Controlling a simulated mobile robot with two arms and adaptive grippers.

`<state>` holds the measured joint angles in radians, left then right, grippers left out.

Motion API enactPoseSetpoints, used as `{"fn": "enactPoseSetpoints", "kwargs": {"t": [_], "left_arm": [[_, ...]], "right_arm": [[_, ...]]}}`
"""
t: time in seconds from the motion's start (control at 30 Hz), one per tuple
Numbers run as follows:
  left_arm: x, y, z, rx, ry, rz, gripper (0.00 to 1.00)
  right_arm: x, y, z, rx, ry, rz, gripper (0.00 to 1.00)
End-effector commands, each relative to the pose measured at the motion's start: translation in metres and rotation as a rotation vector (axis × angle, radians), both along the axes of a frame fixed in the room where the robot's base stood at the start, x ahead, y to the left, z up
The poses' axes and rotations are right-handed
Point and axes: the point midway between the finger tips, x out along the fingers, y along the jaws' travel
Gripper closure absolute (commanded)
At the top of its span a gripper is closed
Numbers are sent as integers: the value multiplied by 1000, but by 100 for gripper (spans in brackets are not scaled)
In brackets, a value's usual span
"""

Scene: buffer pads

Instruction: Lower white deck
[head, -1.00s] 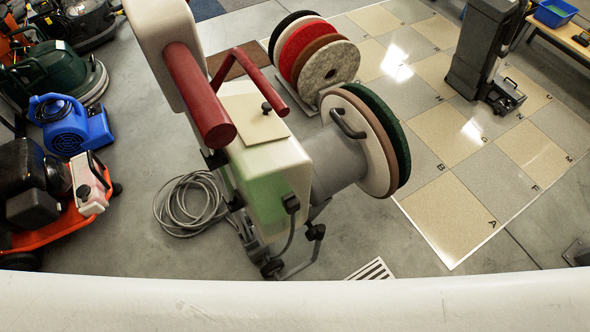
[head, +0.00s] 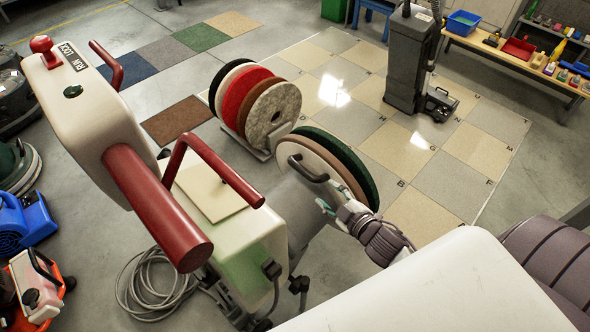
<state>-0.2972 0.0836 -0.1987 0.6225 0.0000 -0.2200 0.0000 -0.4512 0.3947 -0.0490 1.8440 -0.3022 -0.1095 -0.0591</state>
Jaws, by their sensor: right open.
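The white deck (head: 337,184) is a round disc on the front of the floor machine (head: 235,235). It is tilted up on edge, with a tan layer and a dark green pad (head: 352,160) on its far side. A dark curved handle (head: 308,170) stands on its near face, beside the grey motor housing. My right gripper (head: 328,211) is open, its fingertips close to the deck's lower near face, below the handle. I cannot tell whether they touch it. The handle does not appear to be between the fingers. My left gripper is not in view.
The machine's red bars (head: 160,205) rise at the left. A rack of round pads (head: 270,110) stands behind the deck. A grey upright machine (head: 408,65) stands on the tiled floor. A coiled cable (head: 150,285) lies at lower left. Tiles right of the deck are clear.

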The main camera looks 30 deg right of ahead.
Motion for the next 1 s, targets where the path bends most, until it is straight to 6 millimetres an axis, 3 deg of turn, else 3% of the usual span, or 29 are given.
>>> {"fn": "enactPoseSetpoints", "kwargs": {"t": [0.6, 0.8, 1.0], "left_arm": [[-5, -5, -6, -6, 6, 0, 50], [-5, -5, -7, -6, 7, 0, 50], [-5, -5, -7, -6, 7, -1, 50]], "right_arm": [[109, 9, -35, 0, 2, -2, 50], [125, 10, -40, 1, 2, -2, 50], [127, 11, -41, 2, 3, 0, 50]]}}
